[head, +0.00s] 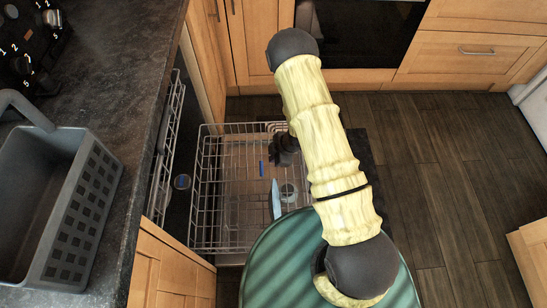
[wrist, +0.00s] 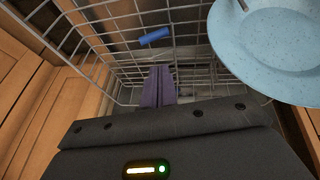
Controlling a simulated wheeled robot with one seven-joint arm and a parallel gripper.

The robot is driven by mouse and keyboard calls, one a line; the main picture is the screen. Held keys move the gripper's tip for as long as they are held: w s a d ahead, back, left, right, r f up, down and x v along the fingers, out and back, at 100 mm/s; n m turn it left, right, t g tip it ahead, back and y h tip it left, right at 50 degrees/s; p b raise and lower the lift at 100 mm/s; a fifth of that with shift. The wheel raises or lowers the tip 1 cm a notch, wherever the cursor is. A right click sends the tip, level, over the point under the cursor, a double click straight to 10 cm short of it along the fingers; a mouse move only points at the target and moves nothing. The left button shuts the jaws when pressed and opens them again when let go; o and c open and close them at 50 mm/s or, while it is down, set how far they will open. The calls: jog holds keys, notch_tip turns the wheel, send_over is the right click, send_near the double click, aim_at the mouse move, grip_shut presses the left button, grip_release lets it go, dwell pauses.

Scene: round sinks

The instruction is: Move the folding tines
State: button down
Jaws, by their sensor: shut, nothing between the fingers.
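The wire dishwasher rack (head: 203,190) is pulled out over the floor, and its bars (wrist: 95,62) also show in the wrist view. A small blue piece (head: 261,168) is on the rack; it also shows in the wrist view (wrist: 155,36), beyond my fingertips. I cannot tell the folding tines clearly from the other wires. My gripper (head: 284,150) is over the rack's right part in the head view. In the wrist view its fingers (wrist: 160,70) are together and empty, apart from the blue piece in the picture.
A pale blue plate (wrist: 270,55) is at the wrist view's upper right; a thin edge (head: 276,199) shows in the head view. A grey basket (head: 85,200) stands on the dark counter (head: 110,80) at left. Wooden floor (head: 450,190) is clear at right.

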jog(key=b, duration=0.3)
send_near(262, 166)
jog(key=x, duration=0.5)
jog(key=shift+s+a+f, duration=0.15)
jog(key=shift+s+a, duration=0.05)
jog(key=shift+s, duration=0.1)
jog(key=shift+w+a+f, duration=0.1)
jog(key=shift+w+f, duration=0.15)
jog(key=shift+f, duration=0.15)
jog(key=shift+w, duration=0.15)
jog(key=shift+w+f, duration=0.35)
jog(key=shift+w, duration=0.2)
jog(key=shift+w+f, duration=0.6)
jog(key=shift+w, duration=0.05)
